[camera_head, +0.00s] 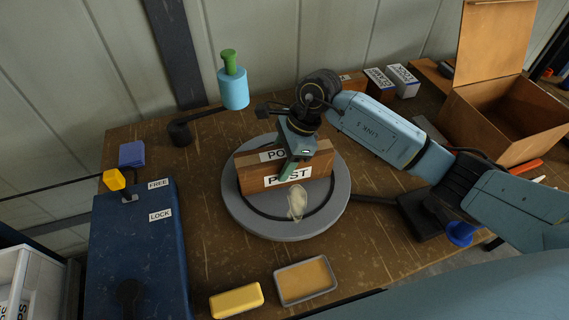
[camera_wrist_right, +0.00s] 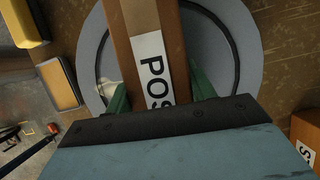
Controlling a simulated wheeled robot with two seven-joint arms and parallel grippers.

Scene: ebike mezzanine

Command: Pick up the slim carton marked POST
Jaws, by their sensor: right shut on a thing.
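The slim brown carton marked POST (camera_head: 256,183) stands on edge over the round grey turntable (camera_head: 245,225), its white label facing the front. It also shows in the right wrist view (camera_wrist_right: 150,50), running between the fingers. My right gripper (camera_head: 292,165) comes down from above and is shut on the carton, one green finger on its front face. In the right wrist view the green fingers (camera_wrist_right: 160,100) sit on either side of it. I cannot tell whether the carton touches the turntable. My left gripper is not in view.
A crumpled pale thing (camera_head: 297,202) lies on the turntable before the carton. A blue box (camera_head: 140,250) with FREE and LOCK labels stands left. A yellow block (camera_head: 236,301) and a shallow tray (camera_head: 279,299) lie in front. An open wooden box (camera_head: 500,125) stands right.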

